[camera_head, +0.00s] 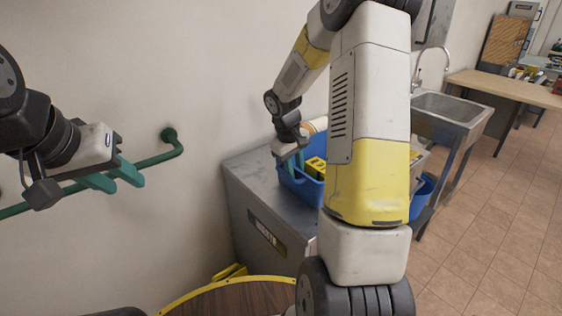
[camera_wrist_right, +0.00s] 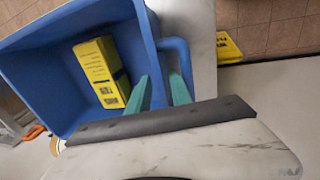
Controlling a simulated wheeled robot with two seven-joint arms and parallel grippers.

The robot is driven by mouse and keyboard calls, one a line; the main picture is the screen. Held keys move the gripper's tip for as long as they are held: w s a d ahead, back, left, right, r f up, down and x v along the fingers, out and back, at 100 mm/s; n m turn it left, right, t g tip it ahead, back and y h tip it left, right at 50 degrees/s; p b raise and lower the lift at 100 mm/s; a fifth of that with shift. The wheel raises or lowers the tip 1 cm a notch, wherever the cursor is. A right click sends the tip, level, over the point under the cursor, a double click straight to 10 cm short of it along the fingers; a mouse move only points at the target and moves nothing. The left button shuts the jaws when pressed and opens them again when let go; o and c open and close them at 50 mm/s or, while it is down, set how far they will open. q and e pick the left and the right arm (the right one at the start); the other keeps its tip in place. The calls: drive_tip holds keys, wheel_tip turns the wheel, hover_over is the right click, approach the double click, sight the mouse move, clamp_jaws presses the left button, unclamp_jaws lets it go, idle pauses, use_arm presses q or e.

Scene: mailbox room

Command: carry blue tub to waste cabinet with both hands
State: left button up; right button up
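The blue tub (camera_head: 299,188) sits on the metal waste cabinet (camera_head: 262,208), partly hidden behind my right arm. It holds a yellow box with black print (camera_head: 316,168), also seen in the right wrist view (camera_wrist_right: 101,72). My right gripper (camera_head: 297,163) is at the tub's near left rim. In the right wrist view its teal fingers (camera_wrist_right: 162,90) stand apart, one on the inner side of the tub wall and one over the blue handle side. My left gripper (camera_head: 113,177) is open and empty in front of the wall, well left of the tub.
A green pipe rail (camera_head: 160,158) runs along the wall behind my left gripper. A round wooden top with a yellow rim (camera_head: 235,300) is at the bottom. A blue bin (camera_head: 421,196) and a sink (camera_head: 452,106) stand to the right. The tiled floor at right is clear.

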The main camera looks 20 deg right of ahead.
drive_tip(key=w+v, duration=0.1)
drive_tip(key=v, duration=1)
drive_tip(key=s+a+r+m+t+y, duration=0.1)
drive_tip(key=s+a+r, duration=0.2)
drive_tip(key=s, duration=0.4)
drive_tip(key=s+a+r+m+t+y, duration=0.1)
drive_tip(key=s+r, duration=0.3)
drive_tip(key=s, duration=0.4)
drive_tip(key=s+a+r+m+t+y, duration=0.1)
drive_tip(key=s+a+r+t+y, duration=0.1)
drive_tip(key=s, duration=0.6)
drive_tip(key=shift+a+r+m+t, duration=0.4)
drive_tip(key=shift+a+r+t, duration=0.25)
drive_tip(key=shift+a, duration=0.65)
